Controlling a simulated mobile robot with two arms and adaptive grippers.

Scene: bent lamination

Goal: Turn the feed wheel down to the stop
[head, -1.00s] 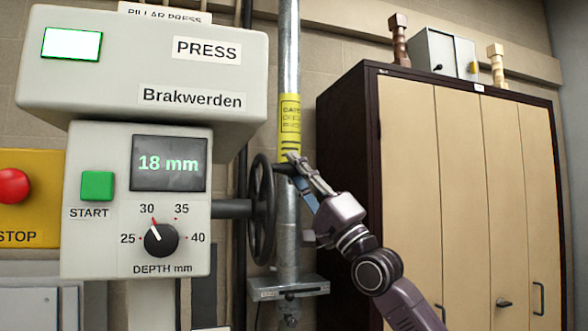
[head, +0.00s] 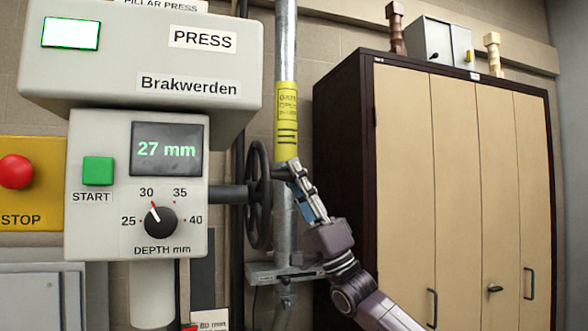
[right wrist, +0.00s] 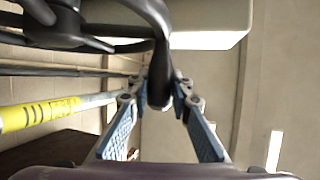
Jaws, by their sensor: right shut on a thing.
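The black feed wheel (head: 258,195) stands nearly edge-on at the right side of the pillar press (head: 140,65), on a dark shaft. My right gripper (head: 287,168) is at the wheel's right side, beside its rim. In the right wrist view the fingers (right wrist: 160,88) are shut on the wheel's black handle (right wrist: 158,60). The display (head: 166,149) reads 27 mm. The depth knob (head: 160,222) has its pointer near 30. My left gripper is not in view.
A metal pillar with a yellow label (head: 287,112) stands just behind my right gripper. A metal bracket (head: 275,272) sits below the wheel. A tall cabinet (head: 460,180) fills the right. The green START button (head: 98,171) and red STOP button (head: 15,172) are at the left.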

